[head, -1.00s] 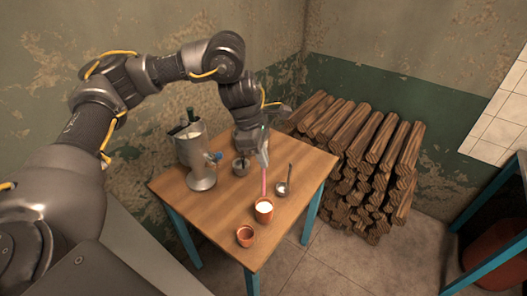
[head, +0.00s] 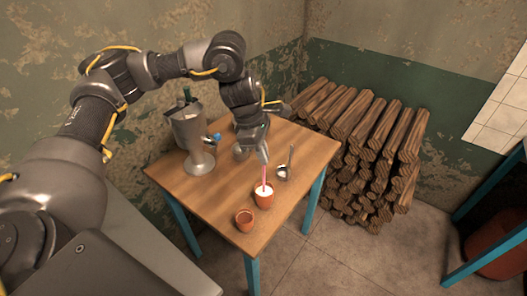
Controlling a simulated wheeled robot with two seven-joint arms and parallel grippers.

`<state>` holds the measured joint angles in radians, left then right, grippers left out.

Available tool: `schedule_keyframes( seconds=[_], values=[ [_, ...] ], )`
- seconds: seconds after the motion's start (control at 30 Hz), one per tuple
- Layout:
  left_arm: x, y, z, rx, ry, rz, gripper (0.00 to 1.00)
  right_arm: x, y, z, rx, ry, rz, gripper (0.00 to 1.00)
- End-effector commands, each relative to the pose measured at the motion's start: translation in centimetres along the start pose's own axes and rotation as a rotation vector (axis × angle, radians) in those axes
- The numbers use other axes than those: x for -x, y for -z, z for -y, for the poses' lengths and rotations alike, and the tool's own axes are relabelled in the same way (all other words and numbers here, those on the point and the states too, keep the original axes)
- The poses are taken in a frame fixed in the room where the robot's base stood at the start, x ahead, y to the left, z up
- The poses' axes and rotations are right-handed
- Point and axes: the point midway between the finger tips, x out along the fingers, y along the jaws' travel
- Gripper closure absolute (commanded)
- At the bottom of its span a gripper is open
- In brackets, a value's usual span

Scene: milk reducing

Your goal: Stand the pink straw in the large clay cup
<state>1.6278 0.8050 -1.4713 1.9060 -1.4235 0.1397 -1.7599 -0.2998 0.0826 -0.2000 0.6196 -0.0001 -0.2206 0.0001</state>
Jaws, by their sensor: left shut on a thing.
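The large clay cup (head: 264,199) stands on the wooden table and holds white liquid. The pink straw (head: 264,178) is upright, with its lower end inside the rim of the cup. My left gripper (head: 263,158) is above the cup and shut on the upper part of the straw. I cannot tell whether the straw touches the cup's bottom. My right gripper is not in view.
A smaller clay cup (head: 245,220) stands near the table's front corner. A ladle (head: 284,172) lies right of the straw. A metal urn (head: 193,140) and a metal cup (head: 240,152) stand farther back. Stacked logs (head: 371,150) lie beyond the table (head: 209,200).

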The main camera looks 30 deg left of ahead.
Motion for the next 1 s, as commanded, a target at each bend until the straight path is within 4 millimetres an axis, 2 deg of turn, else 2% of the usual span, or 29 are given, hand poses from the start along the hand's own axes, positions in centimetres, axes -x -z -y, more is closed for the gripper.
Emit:
schedule_keyframes(
  seconds=[0.03,0.5,0.7,1.0],
  values=[
    [-0.9,0.2,0.0,0.000,0.001,0.000,1.00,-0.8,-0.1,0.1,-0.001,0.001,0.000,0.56],
    [-5.1,1.4,0.0,0.000,0.000,0.000,1.00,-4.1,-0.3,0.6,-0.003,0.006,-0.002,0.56],
    [-6.0,1.6,-0.1,0.000,-0.001,0.000,1.00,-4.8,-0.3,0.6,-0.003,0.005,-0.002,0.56],
    [-6.1,1.6,0.0,0.000,-0.001,0.000,1.00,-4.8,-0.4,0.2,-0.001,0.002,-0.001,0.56]
  ],
)
